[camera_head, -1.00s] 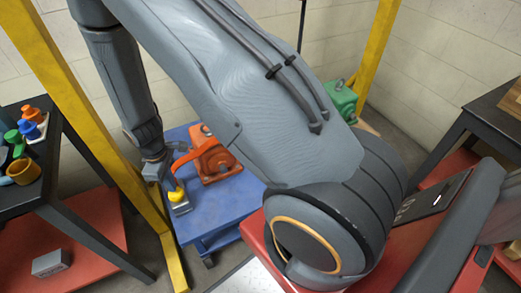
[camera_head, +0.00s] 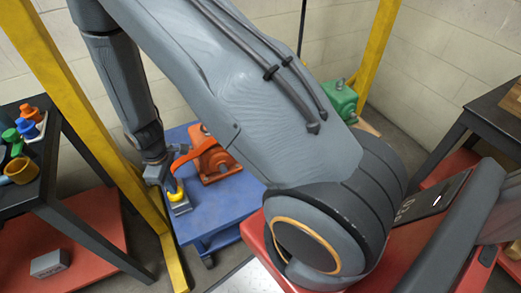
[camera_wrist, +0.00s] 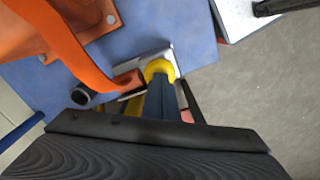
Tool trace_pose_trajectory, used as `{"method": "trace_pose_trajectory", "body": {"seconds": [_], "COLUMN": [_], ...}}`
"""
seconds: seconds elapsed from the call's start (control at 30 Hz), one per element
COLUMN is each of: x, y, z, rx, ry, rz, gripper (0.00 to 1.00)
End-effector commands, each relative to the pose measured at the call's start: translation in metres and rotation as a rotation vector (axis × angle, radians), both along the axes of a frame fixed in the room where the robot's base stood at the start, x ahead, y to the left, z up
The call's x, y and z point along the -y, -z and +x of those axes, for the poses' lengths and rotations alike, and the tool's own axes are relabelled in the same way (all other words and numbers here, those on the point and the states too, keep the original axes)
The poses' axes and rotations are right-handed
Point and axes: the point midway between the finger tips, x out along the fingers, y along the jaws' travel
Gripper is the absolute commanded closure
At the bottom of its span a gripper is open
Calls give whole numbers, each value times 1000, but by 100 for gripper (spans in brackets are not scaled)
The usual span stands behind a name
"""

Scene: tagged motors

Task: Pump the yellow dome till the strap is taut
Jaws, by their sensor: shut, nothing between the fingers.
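The yellow dome (camera_head: 177,195) sits on a small grey metal base at the near left corner of the blue cart. It also shows in the wrist view (camera_wrist: 160,66). My gripper (camera_wrist: 163,98) is shut and empty, its fingertips right at the dome and covering part of it; whether they press it down I cannot tell. The orange strap (camera_head: 184,158) runs from the orange motor (camera_head: 214,160) toward the dome's base. In the wrist view the strap (camera_wrist: 78,55) looks curved; its tension is unclear.
The blue cart (camera_head: 225,208) has bare top around the motor. A yellow post (camera_head: 95,140) stands close to the left of my forearm. A dark table (camera_head: 45,195) with coloured parts is at the left. A green motor (camera_head: 341,98) stands behind my arm.

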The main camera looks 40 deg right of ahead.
Motion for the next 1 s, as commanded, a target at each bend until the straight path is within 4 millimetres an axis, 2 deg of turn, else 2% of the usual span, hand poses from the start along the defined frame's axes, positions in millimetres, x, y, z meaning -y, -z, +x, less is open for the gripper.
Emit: {"method": "trace_pose_trajectory", "body": {"seconds": [0.57,0.83,1.0], "x": [0,0,0], "y": [16,14,0], "z": [0,0,-1], "rx": [-1,0,1], "ry": [0,0,0], "rz": [-1,0,1], "gripper": [100,100,100]}}
